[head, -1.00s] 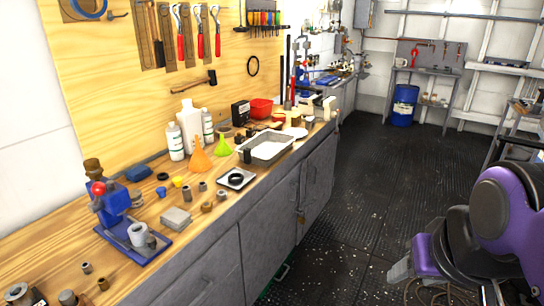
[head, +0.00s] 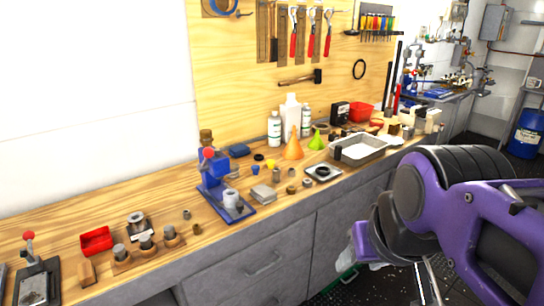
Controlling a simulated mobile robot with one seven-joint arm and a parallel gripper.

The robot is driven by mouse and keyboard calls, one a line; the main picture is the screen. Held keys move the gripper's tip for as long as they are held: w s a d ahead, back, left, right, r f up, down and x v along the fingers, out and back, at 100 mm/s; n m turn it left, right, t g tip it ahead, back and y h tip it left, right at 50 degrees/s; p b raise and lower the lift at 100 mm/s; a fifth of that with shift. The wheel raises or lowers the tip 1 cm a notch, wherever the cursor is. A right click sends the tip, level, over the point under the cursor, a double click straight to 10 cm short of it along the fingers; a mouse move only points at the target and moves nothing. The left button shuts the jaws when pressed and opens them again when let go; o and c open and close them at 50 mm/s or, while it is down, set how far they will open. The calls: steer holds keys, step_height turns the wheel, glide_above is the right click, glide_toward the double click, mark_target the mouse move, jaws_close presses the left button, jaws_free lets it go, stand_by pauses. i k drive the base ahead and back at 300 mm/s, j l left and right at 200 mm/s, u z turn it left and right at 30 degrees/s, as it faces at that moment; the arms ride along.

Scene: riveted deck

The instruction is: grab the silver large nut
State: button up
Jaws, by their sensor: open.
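Several small silver and grey metal pieces stand on the wooden workbench (head: 60,228), too small for me to tell surely which is the large nut. A silver ring-like piece (head: 230,199) sits at the base of the blue press (head: 213,172). Other silver pieces (head: 145,241) stand in a row on a wooden block at the lower left. A dark piece with a silver top (head: 136,220) is behind them. My purple and black arm is at the right, in front of the cabinets and away from these pieces. I cannot make out my gripper's fingers.
A red bin (head: 96,241) and a lever tool (head: 36,275) are at the bench's left. A grey tray (head: 360,150), orange funnel (head: 293,148) and bottles (head: 274,128) stand toward the back. Grey cabinets (head: 255,265) front the bench. Bare wood lies left of the press.

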mark_target(307, 182)
steer(key=l+u, duration=0.1)
steer(key=u, duration=0.35)
steer(key=i+l+u, duration=0.1)
steer(key=u, duration=0.4)
steer(key=l+u, duration=0.1)
steer(key=u, duration=0.35)
steer(key=l+u, duration=0.3)
steer(key=k+l+u, duration=0.1)
steer(key=l+u, duration=0.2)
steer(key=l, duration=0.15)
steer(key=k+l+u, duration=0.15)
steer(key=l, duration=0.25)
steer(key=k+l+u, duration=0.1)
steer(key=l, duration=0.3)
